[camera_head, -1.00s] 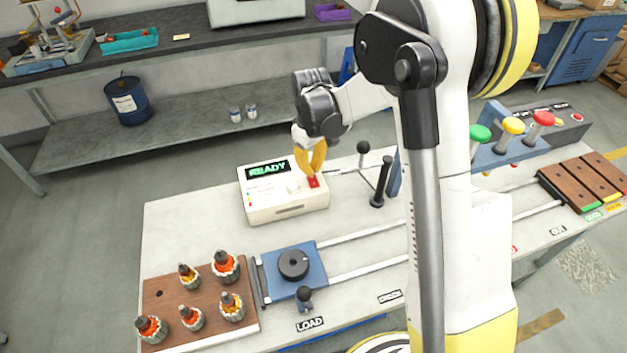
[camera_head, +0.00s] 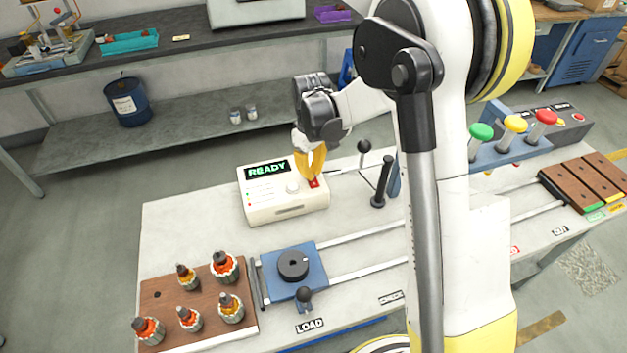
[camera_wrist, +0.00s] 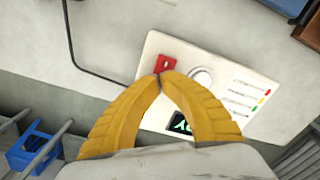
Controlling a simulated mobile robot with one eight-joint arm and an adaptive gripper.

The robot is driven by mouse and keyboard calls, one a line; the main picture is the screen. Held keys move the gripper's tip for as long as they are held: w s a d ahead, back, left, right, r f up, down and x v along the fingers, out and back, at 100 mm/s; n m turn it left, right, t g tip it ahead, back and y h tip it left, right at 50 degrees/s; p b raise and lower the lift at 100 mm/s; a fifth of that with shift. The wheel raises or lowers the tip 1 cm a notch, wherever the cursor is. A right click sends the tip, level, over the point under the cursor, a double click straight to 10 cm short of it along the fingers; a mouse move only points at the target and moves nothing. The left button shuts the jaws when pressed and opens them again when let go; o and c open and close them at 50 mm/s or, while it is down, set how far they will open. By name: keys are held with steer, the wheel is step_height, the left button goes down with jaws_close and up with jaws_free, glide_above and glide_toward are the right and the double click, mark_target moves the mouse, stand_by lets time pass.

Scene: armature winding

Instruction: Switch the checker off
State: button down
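The checker (camera_head: 284,206) is a cream box on the bench, and its display (camera_head: 268,169) reads "READY" in green. A red switch (camera_head: 314,184) is at the right of its top face; it also shows in the wrist view (camera_wrist: 165,63). A pale round knob (camera_head: 293,188) is beside the switch. My gripper (camera_head: 314,177) points down over the switch, with its yellow fingers brought together at the tips. In the wrist view the fingertips (camera_wrist: 166,74) meet at the switch's edge with nothing visible between them. I cannot tell whether they touch the switch.
A black-handled lever (camera_head: 381,182) stands right of the checker. A blue carriage (camera_head: 293,265) on rails and a brown board (camera_head: 165,290) with several armatures lie in front. Green, yellow and red knobs (camera_head: 513,130) stand at the right. A cable (camera_wrist: 75,50) runs from the checker.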

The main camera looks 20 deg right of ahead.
steer(key=shift+f, duration=0.35)
steer(key=shift+r+p, duration=2.1)
steer(key=shift+r, duration=1.45)
